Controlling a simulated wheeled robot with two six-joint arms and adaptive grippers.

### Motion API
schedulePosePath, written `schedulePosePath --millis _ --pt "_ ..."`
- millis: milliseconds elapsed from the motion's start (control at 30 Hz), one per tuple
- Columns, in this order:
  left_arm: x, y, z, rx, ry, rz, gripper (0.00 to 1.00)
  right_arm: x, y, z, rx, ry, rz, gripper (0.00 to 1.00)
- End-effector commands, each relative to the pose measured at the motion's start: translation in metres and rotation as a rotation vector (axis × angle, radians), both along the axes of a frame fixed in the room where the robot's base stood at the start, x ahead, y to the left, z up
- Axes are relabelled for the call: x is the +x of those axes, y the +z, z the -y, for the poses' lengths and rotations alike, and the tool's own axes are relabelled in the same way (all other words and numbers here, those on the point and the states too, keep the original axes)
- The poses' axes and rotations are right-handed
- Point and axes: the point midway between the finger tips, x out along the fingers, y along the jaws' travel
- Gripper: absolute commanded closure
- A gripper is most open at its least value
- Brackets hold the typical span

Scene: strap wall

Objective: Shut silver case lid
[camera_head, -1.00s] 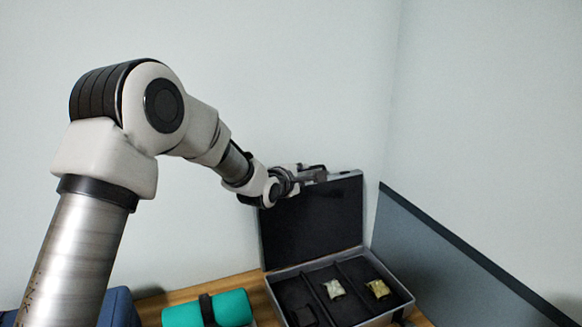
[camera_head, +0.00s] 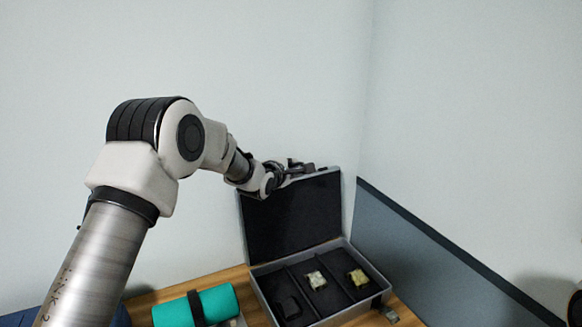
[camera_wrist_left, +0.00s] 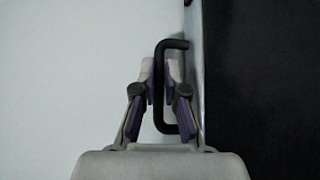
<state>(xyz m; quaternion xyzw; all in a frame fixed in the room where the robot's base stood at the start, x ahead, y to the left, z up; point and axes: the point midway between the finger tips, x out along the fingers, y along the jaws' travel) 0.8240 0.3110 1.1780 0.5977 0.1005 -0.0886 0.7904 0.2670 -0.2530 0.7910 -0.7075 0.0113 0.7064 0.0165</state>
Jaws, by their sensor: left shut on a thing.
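The silver case (camera_head: 334,317) stands open on the wooden table. Its lid (camera_head: 295,220) stands up at the back, dark inside with a silver rim. My left gripper (camera_head: 308,168) is at the lid's top edge. In the left wrist view, my left gripper (camera_wrist_left: 160,66) is shut on a black bar handle (camera_wrist_left: 175,44) on the lid's outer side. The lid's dark inside (camera_wrist_left: 262,90) fills the right of that view. My right gripper is not in view.
Inside the case are a pale lump (camera_head: 316,280), a yellowish lump (camera_head: 358,277) and a dark item (camera_head: 290,307), in separate compartments. A teal roll with a black strap (camera_head: 218,302) lies left of the case. A grey-blue panel (camera_head: 420,255) stands at the right.

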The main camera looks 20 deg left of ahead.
Motion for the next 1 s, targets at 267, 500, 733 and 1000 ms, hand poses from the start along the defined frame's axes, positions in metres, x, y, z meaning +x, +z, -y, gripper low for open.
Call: schedulePosePath --millis 267,500,733,1000 --pt "-0.006 0.001 0.008 0.028 -0.002 0.025 1.0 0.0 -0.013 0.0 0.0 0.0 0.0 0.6" --pt "-0.017 -0.002 0.021 0.073 -0.003 0.063 1.0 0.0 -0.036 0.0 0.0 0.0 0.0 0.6" --pt "-0.043 -0.006 0.05 0.179 -0.004 0.157 1.0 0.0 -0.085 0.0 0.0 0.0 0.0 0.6" --pt "-0.079 -0.012 0.09 0.331 -0.004 0.291 1.0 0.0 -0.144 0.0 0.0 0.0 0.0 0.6"
